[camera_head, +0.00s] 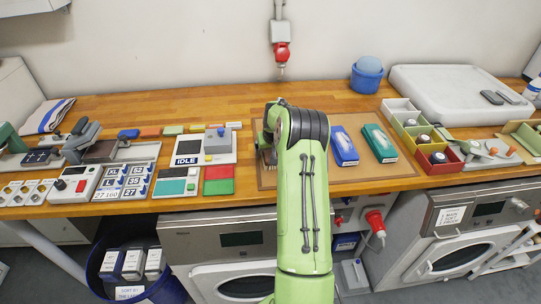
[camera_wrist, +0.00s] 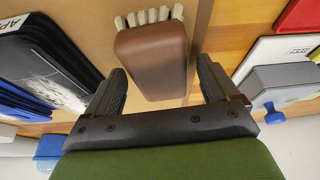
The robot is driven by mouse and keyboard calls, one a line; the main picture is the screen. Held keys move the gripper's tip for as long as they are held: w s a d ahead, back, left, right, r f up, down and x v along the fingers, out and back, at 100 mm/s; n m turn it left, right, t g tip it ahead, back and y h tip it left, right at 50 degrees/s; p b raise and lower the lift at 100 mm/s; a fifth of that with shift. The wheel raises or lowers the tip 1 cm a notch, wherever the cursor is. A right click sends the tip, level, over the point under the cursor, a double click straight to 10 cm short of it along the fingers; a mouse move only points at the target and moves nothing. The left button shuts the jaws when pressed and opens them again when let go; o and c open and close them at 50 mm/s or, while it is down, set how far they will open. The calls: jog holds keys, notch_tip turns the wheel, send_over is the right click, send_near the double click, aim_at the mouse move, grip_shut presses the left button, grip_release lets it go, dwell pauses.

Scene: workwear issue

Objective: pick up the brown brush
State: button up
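The brown brush (camera_wrist: 152,62) shows in the wrist view, a smooth brown block with a row of pale bristles along its far edge. It lies over the brown mat (camera_wrist: 90,28). My gripper (camera_wrist: 161,78) is open, with one dark finger on each side of the brush's near end in the picture. A gap shows between the brush and each finger, and I cannot tell how far above it the fingers are. In the head view my green arm hides the brush and most of my gripper.
Blue (camera_head: 343,146) and green (camera_head: 379,142) packets lie on the mat to the right of my arm. The IDLE panel (camera_head: 189,160) and red and green pads stand left. Divided bins (camera_head: 432,157) and a grey case (camera_head: 455,92) are at right.

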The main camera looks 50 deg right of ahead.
jog(key=c, duration=0.9)
notch_tip(320, 180, up, 11)
jog(key=shift+f+p, duration=0.2)
jog(key=shift+p, duration=0.5)
jog(key=shift+c, duration=0.2)
jog(key=o, duration=0.4)
jog(key=shift+c, duration=1.3)
